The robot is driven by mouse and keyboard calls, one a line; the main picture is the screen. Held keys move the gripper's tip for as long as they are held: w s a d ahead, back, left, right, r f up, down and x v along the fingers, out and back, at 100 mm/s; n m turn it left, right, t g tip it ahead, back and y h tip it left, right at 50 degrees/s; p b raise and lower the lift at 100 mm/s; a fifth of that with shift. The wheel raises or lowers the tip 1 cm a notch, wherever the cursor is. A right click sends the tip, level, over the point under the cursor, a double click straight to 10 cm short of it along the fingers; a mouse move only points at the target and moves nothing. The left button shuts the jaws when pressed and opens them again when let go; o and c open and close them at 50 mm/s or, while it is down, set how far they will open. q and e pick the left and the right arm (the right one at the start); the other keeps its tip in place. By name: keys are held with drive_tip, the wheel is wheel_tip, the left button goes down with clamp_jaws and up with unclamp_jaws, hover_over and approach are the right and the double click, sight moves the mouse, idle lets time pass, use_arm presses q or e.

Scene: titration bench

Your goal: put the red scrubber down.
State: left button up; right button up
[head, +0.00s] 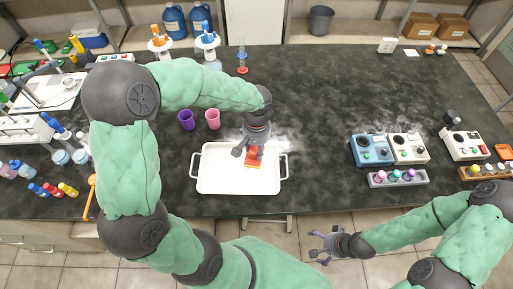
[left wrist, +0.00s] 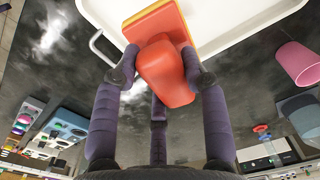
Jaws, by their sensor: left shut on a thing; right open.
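The red scrubber (head: 252,158) is under my left gripper (head: 249,154) in the head view, over the white tray (head: 215,184). In the left wrist view the scrubber (left wrist: 165,72) has a red handle on an orange-yellow pad. My left gripper (left wrist: 160,82) is shut on the handle. The pad overlaps the tray (left wrist: 225,22) floor; whether it touches the tray I cannot tell. My right gripper (head: 325,247) is open and empty, in front of the bench edge at the lower right.
A purple cup (head: 186,120) and a pink cup (head: 213,118) stand behind the tray. Blue and white devices (head: 372,149) and a vial rack (head: 398,177) are on the right. The dark bench (head: 320,110) between is clear. Several bottles and vials crowd the left end.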

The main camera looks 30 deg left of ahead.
use_arm(q)
drive_tip(key=shift+f, duration=0.1)
idle(0.5)
drive_tip(key=shift+a, duration=0.35)
drive_tip(key=s+a+r+n+b, duration=0.1)
drive_tip(key=s+a+r+n, duration=0.1)
drive_tip(key=s+a+n, duration=0.8)
drive_tip(key=s+a+r+n+b, duration=0.15)
drive_tip(key=s+a+n, duration=0.5)
drive_tip(key=a, duration=0.65)
drive_tip(key=w+a+f, duration=0.1)
drive_tip(key=a+f, duration=0.2)
drive_tip(key=a, duration=0.1)
drive_tip(key=w+a+f+b, duration=0.1)
drive_tip(key=w+a+f, duration=0.1)
drive_tip(key=a+f, duration=0.1)
drive_tip(key=w+a+f+b, duration=0.1)
drive_tip(key=w+a+f, duration=0.1)
drive_tip(key=a, duration=0.3)
drive_tip(key=shift+w+a+f, duration=0.15)
drive_tip(key=shift+a+f, duration=0.25)
drive_tip(key=shift+f, duration=0.2)
drive_tip(key=shift+w+a+f+b, duration=0.1)
drive_tip(key=shift+f+b, duration=0.65)
drive_tip(key=shift+f, duration=0.85)
